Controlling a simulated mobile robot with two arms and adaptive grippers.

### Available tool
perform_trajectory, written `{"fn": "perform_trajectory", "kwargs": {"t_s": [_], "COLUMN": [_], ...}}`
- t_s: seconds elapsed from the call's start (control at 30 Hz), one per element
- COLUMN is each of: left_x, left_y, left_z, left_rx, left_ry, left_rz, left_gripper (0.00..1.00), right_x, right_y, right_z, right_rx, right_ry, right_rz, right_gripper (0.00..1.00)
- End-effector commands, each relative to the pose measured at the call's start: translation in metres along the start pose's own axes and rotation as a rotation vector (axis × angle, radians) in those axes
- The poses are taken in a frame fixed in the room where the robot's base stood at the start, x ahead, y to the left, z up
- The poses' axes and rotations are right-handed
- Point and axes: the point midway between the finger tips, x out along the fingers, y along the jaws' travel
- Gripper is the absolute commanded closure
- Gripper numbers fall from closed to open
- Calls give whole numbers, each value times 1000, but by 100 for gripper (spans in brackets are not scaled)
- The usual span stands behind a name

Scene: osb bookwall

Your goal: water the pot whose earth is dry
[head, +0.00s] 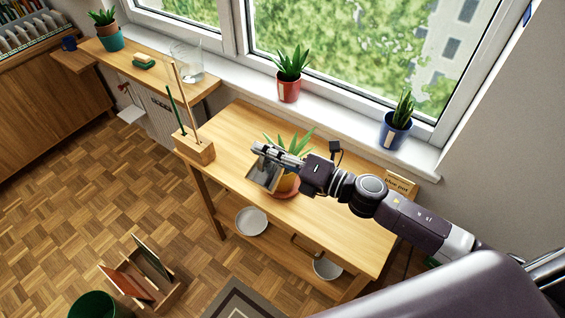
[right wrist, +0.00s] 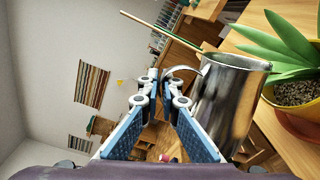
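My right gripper (head: 268,152) reaches over the table and is shut on the handle of a shiny metal jug (head: 263,176). The jug also shows in the right wrist view (right wrist: 228,100), right of the fingers (right wrist: 160,85). No water stream shows. A red pot (head: 289,91) and a blue pot (head: 394,133) stand on the windowsill, their earth unclear. My left gripper is out of view.
A wooden block with upright sticks (head: 194,149) stands at the table's left end. A "blue pot" card (head: 397,184) lies at the right. A glass bowl (head: 188,65) and a teal pot (head: 110,39) are on the left shelf. Bowls (head: 251,221) sit below.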

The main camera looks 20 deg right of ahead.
Motion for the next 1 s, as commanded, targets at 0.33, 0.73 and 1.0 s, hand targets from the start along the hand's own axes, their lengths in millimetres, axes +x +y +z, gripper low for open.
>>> {"fn": "perform_trajectory", "kwargs": {"t_s": [0.33, 0.73, 1.0], "left_x": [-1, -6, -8], "left_y": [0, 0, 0], "left_z": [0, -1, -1], "left_rx": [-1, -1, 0], "left_ry": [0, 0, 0], "left_rz": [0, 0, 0], "left_gripper": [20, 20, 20], "right_x": [0, 0, 0], "right_y": [0, 0, 1], "right_z": [4, 10, 11], "right_rx": [35, 82, 110], "right_ry": [-1, 2, 2], "right_rz": [3, 4, 3], "right_gripper": [100, 100, 100]}}
